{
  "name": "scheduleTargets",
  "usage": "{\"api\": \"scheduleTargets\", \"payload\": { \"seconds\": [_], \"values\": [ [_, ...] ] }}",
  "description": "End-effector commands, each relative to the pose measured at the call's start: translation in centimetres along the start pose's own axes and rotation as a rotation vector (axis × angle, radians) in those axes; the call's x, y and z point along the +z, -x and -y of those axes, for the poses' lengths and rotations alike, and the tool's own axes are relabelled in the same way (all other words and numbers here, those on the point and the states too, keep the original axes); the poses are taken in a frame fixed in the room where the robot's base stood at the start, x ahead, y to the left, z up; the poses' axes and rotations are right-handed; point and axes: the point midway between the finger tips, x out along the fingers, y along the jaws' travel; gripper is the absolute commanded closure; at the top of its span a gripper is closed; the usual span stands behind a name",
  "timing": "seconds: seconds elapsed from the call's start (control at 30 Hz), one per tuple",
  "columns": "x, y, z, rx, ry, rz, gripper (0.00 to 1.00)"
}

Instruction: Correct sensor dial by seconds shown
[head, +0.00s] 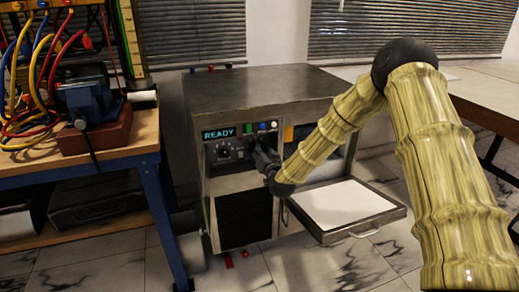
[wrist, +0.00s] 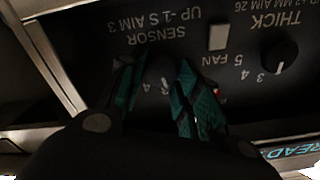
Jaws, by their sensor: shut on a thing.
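The machine (head: 240,215) has a dark control panel with a lit display (head: 219,133) reading READY. In the head view my gripper (head: 252,147) reaches the panel's right part. In the wrist view, where the panel is upside down, the label "SENSOR UP -1 S AIM 3" (wrist: 150,35) lies beside my gripper (wrist: 158,92). Its teal fingers are shut on the dark sensor dial (wrist: 160,70), one finger on each side. A "4" shows near the left finger. The dial's pointer and most of its scale are hidden or too dark to read.
A black knob (wrist: 280,57) with a white pointer sits under the THICK label. A pale square button (wrist: 219,37) is near the FAN label. An open tray (head: 345,205) with a white sheet juts out at front right. A workbench (head: 90,160) with cables stands left.

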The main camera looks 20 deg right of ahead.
Motion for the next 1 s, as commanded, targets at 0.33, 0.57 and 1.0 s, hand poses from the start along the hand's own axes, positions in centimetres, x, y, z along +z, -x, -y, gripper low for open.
{"api": "scheduleTargets", "payload": {
  "seconds": [0.33,0.57,1.0],
  "values": [
    [-0.07,0.01,-0.35,0.003,-0.331,-0.003,0.91],
    [0.06,0.02,-0.51,0.004,-0.546,-0.003,0.91],
    [0.13,0.03,-0.63,0.003,-0.854,-0.004,0.91]
  ]
}}
